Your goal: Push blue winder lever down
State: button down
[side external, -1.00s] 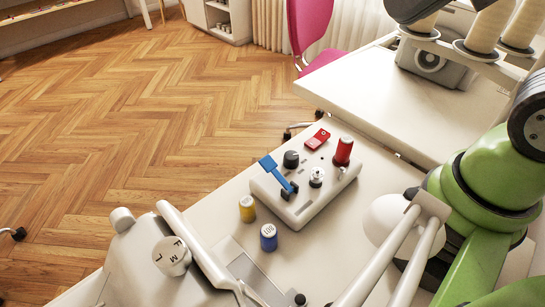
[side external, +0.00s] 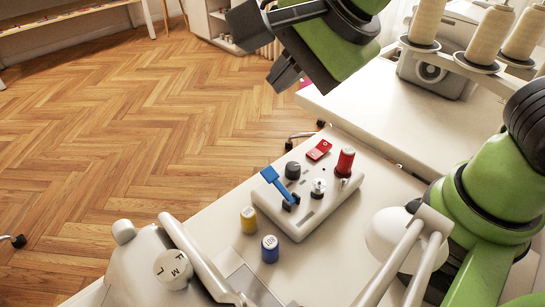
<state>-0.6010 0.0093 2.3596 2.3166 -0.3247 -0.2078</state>
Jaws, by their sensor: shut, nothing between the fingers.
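The blue winder lever (side external: 278,184) stands on a white winder box (side external: 309,214) on the table. It is tilted up, its flat paddle end to the upper left and its foot in a dark pivot. My gripper (side external: 284,82) is at the top of the side view, above and behind the box and clear of the lever. Its dark fingers are shut with nothing held, and they point down and to the left.
The box also carries a black knob (side external: 293,170), a red switch (side external: 319,150), a red spool (side external: 345,162) and a metal post (side external: 318,187). Yellow (side external: 249,219) and blue (side external: 270,248) spools stand in front. A white sewing machine (side external: 160,265) is at lower left.

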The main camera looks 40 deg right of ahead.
aim_at(269, 172)
jog(key=s+f+g, duration=0.1)
jog(key=f, duration=0.1)
jog(key=s+f+m+g+h, duration=0.1)
jog(key=s+f, duration=0.1)
jog(key=shift+a+m+g+h, duration=0.1)
jog(key=shift+m+g+h, duration=0.2)
jog(key=shift+x, duration=6.95)
